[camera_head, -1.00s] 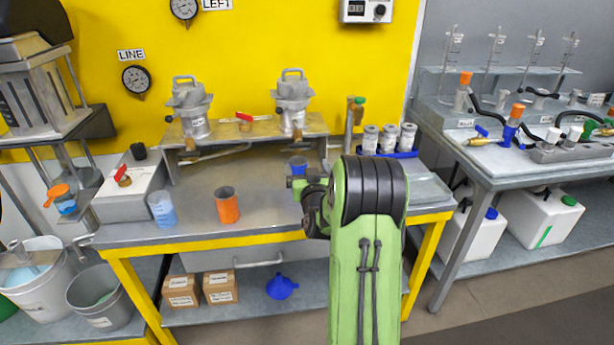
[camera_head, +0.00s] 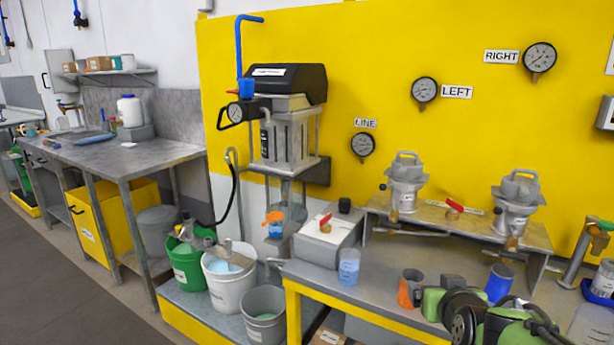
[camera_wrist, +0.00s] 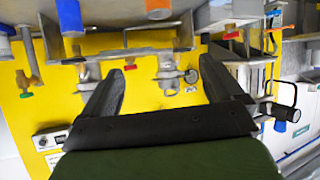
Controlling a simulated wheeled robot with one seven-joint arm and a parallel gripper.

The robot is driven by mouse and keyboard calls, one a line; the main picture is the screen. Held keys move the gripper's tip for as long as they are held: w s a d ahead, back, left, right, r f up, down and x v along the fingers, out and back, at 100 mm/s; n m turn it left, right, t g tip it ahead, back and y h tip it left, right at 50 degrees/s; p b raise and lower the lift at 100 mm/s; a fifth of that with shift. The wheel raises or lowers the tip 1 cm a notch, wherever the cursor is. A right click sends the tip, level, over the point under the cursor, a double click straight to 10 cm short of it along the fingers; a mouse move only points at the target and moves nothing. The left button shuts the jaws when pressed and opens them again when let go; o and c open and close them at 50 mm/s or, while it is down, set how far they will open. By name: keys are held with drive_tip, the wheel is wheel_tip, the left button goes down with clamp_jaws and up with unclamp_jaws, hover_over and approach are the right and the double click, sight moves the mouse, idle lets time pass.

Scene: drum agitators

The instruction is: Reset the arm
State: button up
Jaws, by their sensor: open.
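My gripper (camera_wrist: 160,78) shows in the wrist view with its two dark fingers spread wide and nothing between them. The wrist view looks upside down onto the yellow wall, with the bench things along its top. In the head view my green and black arm stands at the lower right, in front of the bench (camera_head: 385,270). The gripper's fingers cannot be made out there.
Two metal agitators (camera_head: 405,185) (camera_head: 517,205) stand on the raised shelf. Buckets (camera_head: 229,280) stand at lower left. The floor (camera_head: 70,290) is open at left.

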drive_tip(key=s+a+f+n+g+y, duration=0.1)
drive_tip(key=s+a+g, duration=0.35)
drive_tip(key=s, duration=0.85)
drive_tip(key=s+a+f+n+g+y, duration=0.1)
drive_tip(key=s+a+f+g+y, duration=0.1)
drive_tip(key=s+a, duration=0.85)
wheel_tip(320, 180, up, 15)
drive_tip(key=s+d+p, duration=0.2)
drive_tip(key=p, duration=1.2)
drive_tip(key=shift+s+d+f, duration=0.15)
drive_tip(key=shift+s+d, duration=0.1)
drive_tip(key=shift+d, duration=0.1)
drive_tip(key=shift+o, duration=0.2)
drive_tip(key=shift+w, duration=0.1)
